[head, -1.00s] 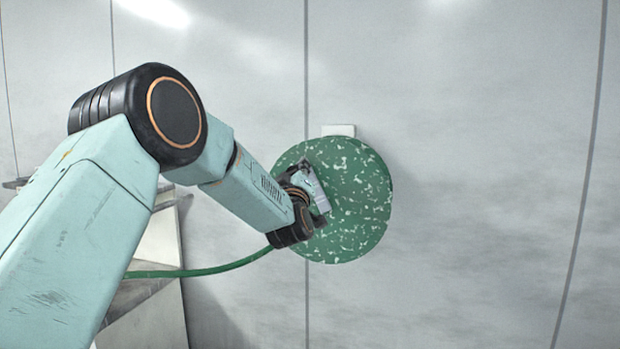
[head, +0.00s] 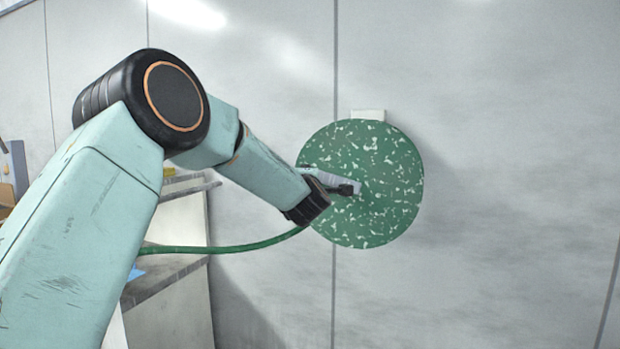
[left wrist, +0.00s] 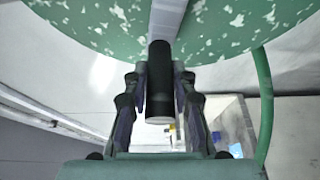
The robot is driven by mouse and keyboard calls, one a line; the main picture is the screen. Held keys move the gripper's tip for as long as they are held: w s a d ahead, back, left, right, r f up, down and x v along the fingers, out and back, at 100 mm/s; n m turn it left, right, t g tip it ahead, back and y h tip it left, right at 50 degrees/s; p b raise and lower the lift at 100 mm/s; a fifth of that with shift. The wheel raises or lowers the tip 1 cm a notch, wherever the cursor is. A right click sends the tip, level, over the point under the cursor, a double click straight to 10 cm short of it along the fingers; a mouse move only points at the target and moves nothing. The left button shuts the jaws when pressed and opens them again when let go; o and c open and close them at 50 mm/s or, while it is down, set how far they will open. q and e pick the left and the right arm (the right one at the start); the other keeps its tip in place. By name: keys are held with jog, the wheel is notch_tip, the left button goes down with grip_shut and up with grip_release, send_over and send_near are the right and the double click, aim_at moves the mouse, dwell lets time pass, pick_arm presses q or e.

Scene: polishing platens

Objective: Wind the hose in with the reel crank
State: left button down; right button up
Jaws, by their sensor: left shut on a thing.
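The hose reel (head: 385,160) is a round green disc with pale flecks, mounted on the wall in the head view; its rim crosses the top of the left wrist view (left wrist: 90,20). A grey crank arm (head: 335,180) lies across its face, slanting gently down to the right. In the left wrist view the crank's black cylindrical handle (left wrist: 159,100) stands between the fingers of my left gripper (left wrist: 161,78), which is shut on it. The green hose (head: 230,247) runs from behind my wrist to the left. My right gripper is out of view.
A white bracket (head: 368,114) shows above the reel. A pale cabinet or bench (head: 175,300) stands at the lower left, with a blue item (head: 136,272) on it. The grey wall (head: 520,180) right of the reel is clear.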

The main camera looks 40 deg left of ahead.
pick_arm(q)
jog(key=shift+s+a+f+b, duration=0.1)
jog(key=shift+a+f+b, duration=0.1)
jog(key=shift+f, duration=0.25)
jog(key=shift+s+a+f+b, duration=0.1)
jog(key=shift+f+b, duration=0.1)
jog(key=shift+f, duration=0.2)
jog(key=shift+w+f, duration=0.1)
jog(key=c, duration=1.4)
grip_release()
jog(key=shift+c, duration=0.2)
jog(key=o, duration=0.3)
jog(key=shift+s+r, duration=0.25)
jog(key=shift+s, duration=0.05)
jog(key=shift+o, duration=0.3)
jog(key=shift+w+d+f, duration=0.1)
jog(key=shift+w+d, duration=0.05)
jog(key=shift+w, duration=0.15)
jog(key=v, duration=1.2)
jog(key=shift+s, duration=0.1)
